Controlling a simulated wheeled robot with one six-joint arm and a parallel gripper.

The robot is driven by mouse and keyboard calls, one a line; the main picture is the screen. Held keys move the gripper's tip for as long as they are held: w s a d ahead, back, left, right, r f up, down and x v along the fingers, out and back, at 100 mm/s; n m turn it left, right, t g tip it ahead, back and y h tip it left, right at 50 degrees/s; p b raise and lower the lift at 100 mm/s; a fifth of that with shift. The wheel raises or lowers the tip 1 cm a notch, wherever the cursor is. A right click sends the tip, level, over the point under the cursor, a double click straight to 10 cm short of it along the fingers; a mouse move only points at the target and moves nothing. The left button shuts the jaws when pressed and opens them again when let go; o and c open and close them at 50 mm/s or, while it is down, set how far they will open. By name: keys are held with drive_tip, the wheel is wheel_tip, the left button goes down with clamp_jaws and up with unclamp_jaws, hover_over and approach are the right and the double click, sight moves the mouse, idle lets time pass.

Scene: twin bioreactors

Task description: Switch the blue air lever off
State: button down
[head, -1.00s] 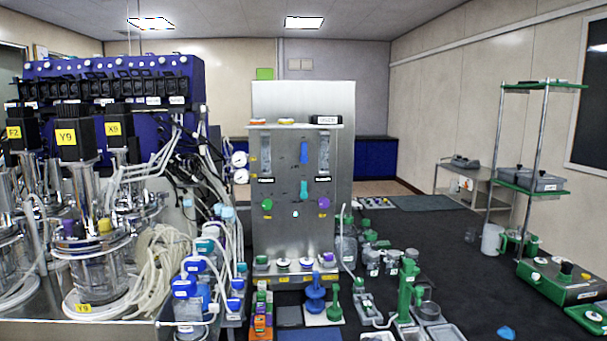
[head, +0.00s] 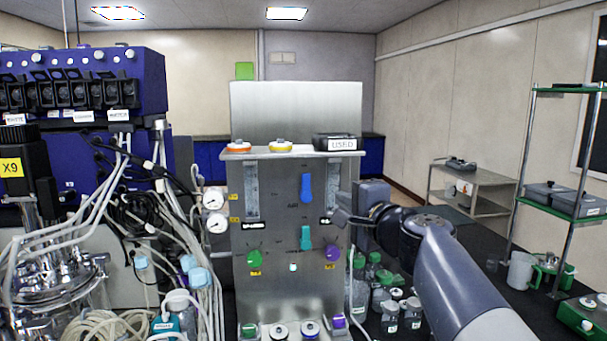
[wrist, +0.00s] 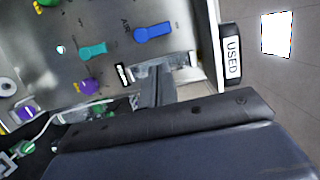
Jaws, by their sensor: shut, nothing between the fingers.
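The blue air lever (head: 306,188) stands upright on the steel panel (head: 280,215) in the head view. In the wrist view the blue lever (wrist: 155,32) shows with the word AIR beside it. A teal lever (head: 306,238) is below it, also upright. My gripper (head: 340,217) is shut and empty, in front of the panel's right part, below and to the right of the blue lever. It looks apart from the lever. In the wrist view my gripper's dark fingers (wrist: 160,86) point towards the panel.
A green knob (head: 255,257) and a purple knob (head: 332,252) flank the teal lever. A box marked USED (head: 335,142) sits on the panel's top shelf. Two gauges (head: 215,211) and tubing are left of the panel. Bottles (head: 388,315) stand below my arm.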

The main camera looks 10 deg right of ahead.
sight(305, 187)
drive_tip(key=shift+w+r, duration=0.3)
drive_tip(key=shift+r, duration=0.1)
drive_tip(key=p+x, duration=0.2)
drive_tip(key=x, duration=0.8)
drive_tip(key=shift+d+r+p, duration=0.1)
drive_tip(key=shift+p, duration=0.25)
